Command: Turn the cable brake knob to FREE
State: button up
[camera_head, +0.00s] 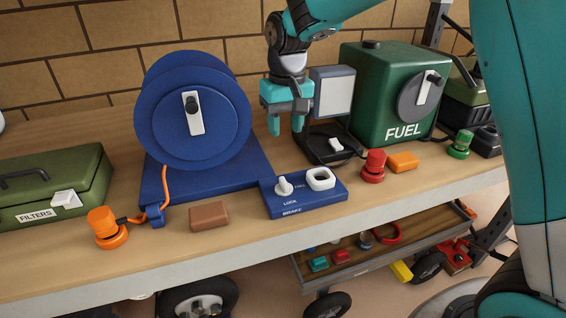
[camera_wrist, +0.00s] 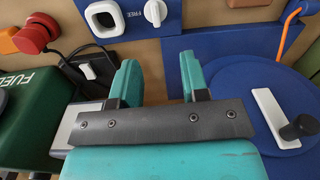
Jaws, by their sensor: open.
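The brake box (camera_head: 305,207) is a low blue block at the bench's front edge, marked LOCK, FREE and BRAKE. Its small white knob (camera_head: 284,187) stands on the left part, and also shows at the top of the wrist view (camera_wrist: 154,12). There, its raised bar runs roughly up and down the picture, with FREE beside it; which end points is unclear. A white square ring (camera_head: 320,179) is right of the knob. My teal gripper (camera_head: 286,126) is open and empty above and behind the box, clear of the knob. Its fingers (camera_wrist: 158,72) point toward the box.
A blue cable reel (camera_head: 170,135) with an orange cable stands left of my gripper. A green FUEL can (camera_head: 375,115) and a black device with a grey screen (camera_head: 333,92) are close right. A brown block (camera_head: 209,216) and red knob (camera_head: 373,166) flank the box.

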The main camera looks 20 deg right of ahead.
aim_at(284, 181)
jog(key=shift+m, duration=0.4)
jog(key=f+p, duration=0.1)
jog(key=f, duration=0.5)
jog(key=w+f+p, duration=0.1)
jog(key=f+p, duration=0.1)
jog(key=f, duration=0.3)
jog(key=w+f+p, duration=0.1)
jog(key=f+p, duration=0.1)
jog(key=f, duration=0.4)
jog(key=shift+w+d+f, duration=0.2)
jog(key=shift+d+f, duration=0.1)
jog(key=shift+f, duration=0.05)
grip_shut()
